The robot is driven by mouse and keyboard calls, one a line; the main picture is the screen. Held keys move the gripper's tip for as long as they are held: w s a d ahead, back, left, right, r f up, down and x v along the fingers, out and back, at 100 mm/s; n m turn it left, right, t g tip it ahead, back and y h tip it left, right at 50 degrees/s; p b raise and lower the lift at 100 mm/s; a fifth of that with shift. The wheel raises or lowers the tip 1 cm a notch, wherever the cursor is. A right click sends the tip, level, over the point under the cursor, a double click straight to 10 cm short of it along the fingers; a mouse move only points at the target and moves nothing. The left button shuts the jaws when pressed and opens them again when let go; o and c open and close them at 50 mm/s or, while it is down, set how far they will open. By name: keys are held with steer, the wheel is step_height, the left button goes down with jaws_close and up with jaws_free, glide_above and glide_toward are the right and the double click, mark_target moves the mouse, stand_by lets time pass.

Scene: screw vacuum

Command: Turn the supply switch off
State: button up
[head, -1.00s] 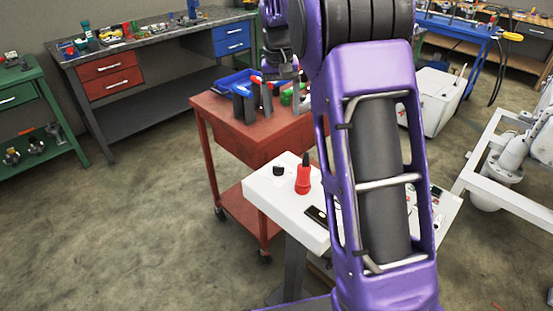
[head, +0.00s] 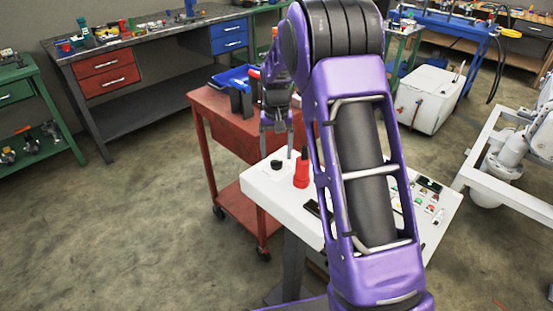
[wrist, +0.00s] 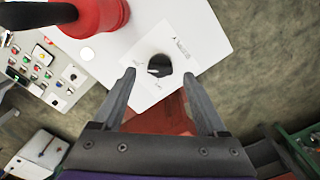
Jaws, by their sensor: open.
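The supply switch is a black rotary knob (wrist: 159,66) on a white square plate with small printed labels, too small to read. It sits near the corner of the white console top (wrist: 205,30). In the head view, the knob (head: 276,164) is at the console's left end. My gripper (head: 277,150) hangs over it, pointing down. In the wrist view my gripper (wrist: 160,76) is open and empty, with one finger on each side of the knob. Whether the fingers are level with the knob or above it I cannot tell.
A red cylinder with a black stick (head: 302,172) stands on the console close beside the knob; it also shows in the wrist view (wrist: 95,15). A button panel (wrist: 45,68) lies beyond it. A red cart (head: 230,120) with tools stands behind the console.

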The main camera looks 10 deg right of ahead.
mark_target(277, 164)
steer(key=shift+f, duration=1.15)
jaws_close()
